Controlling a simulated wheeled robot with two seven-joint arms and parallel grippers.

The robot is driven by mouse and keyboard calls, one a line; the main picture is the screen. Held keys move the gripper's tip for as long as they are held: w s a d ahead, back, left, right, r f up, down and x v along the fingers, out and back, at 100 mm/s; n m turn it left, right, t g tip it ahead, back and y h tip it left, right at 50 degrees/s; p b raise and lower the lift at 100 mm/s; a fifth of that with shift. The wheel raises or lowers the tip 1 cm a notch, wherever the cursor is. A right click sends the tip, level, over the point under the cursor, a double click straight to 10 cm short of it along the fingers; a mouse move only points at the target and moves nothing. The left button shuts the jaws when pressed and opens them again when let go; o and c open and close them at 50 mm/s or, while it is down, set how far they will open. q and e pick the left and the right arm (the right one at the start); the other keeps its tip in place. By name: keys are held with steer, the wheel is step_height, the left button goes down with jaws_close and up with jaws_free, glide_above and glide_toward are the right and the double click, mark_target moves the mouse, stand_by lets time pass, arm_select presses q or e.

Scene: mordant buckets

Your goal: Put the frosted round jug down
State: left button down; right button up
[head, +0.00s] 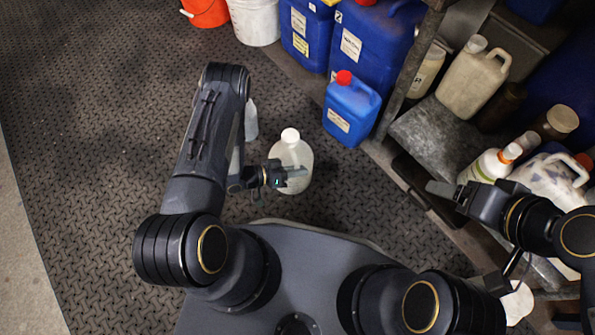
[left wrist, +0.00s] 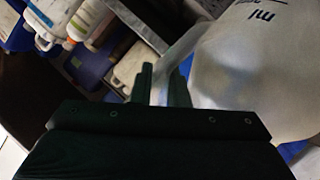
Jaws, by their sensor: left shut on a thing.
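The frosted round jug (head: 292,153), translucent with a white cap, is at the middle of the head view, just ahead of my base. My left gripper (head: 287,173) is shut on it, its fingers across the jug's near side. The jug looks upright; I cannot tell whether its bottom touches the floor. In the left wrist view, the two dark fingers (left wrist: 163,85) show at centre, and a large frosted body with "ml" marking (left wrist: 265,65) fills the right side. My right gripper (head: 443,189) is beside the shelf on the right; its opening is unclear.
Another pale bottle (head: 251,120) stands partly behind my left arm. A small blue canister with a red cap (head: 350,110) and larger blue canisters (head: 372,38) stand by the shelf (head: 430,135), which holds several jugs. Patterned floor (head: 90,130) is clear at left.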

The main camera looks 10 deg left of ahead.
arm_select(q)
steer(key=shift+r, duration=0.1)
steer(key=shift+f, duration=0.3)
steer(key=c, duration=1.4)
jaws_free()
steer(key=shift+r, duration=0.1)
